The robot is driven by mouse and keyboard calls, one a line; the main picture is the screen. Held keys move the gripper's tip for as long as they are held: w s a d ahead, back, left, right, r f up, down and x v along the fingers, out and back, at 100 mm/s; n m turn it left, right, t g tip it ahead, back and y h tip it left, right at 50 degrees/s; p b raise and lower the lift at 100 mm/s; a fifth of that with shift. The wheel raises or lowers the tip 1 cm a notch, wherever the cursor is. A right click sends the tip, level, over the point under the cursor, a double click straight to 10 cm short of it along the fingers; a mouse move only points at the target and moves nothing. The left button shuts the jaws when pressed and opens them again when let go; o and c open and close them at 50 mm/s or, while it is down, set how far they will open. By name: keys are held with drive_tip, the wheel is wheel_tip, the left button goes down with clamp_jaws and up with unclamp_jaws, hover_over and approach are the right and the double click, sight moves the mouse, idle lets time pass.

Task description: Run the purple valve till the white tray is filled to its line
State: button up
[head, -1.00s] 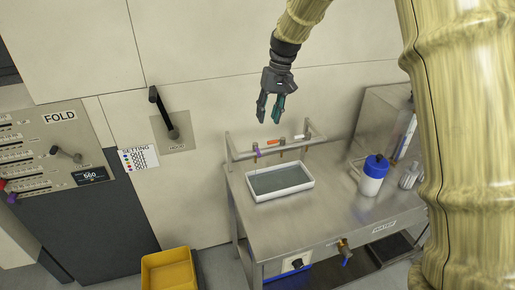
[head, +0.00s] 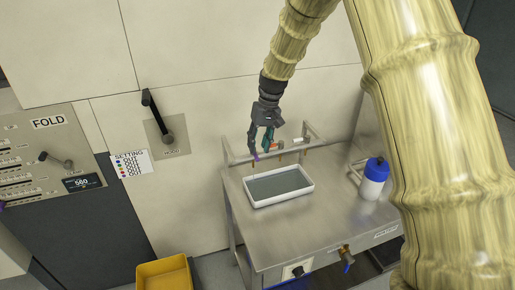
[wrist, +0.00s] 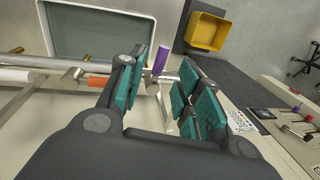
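The purple valve handle (wrist: 160,60) stands up from the pipe rail between the open fingers of my gripper (wrist: 163,85) in the wrist view. In the head view my gripper (head: 261,150) is at the left part of the rail, over the purple handle (head: 255,156). I cannot tell whether a finger touches it. The white tray (head: 308,184) sits on the steel table below the rail and holds grey liquid or has a grey inside. Its fill line cannot be made out. The tray also shows at the top of the wrist view (wrist: 42,30).
An orange handle (wrist: 98,82) and a white handle (wrist: 15,75) sit on the same rail (head: 240,158). A blue-capped bottle (head: 373,180) stands right on the steel table (head: 330,215). A yellow bin (head: 165,275) is on the floor. A hood lever (head: 168,138) is on the wall.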

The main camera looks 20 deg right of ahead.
sight(256, 154)
drive_tip(key=shift+a+f+p, duration=0.15)
drive_tip(key=shift+f+p, duration=0.05)
drive_tip(key=shift+f, duration=0.6)
drive_tip(key=shift+a+f+p, duration=0.15)
drive_tip(key=shift+f, duration=0.65)
clamp_jaws()
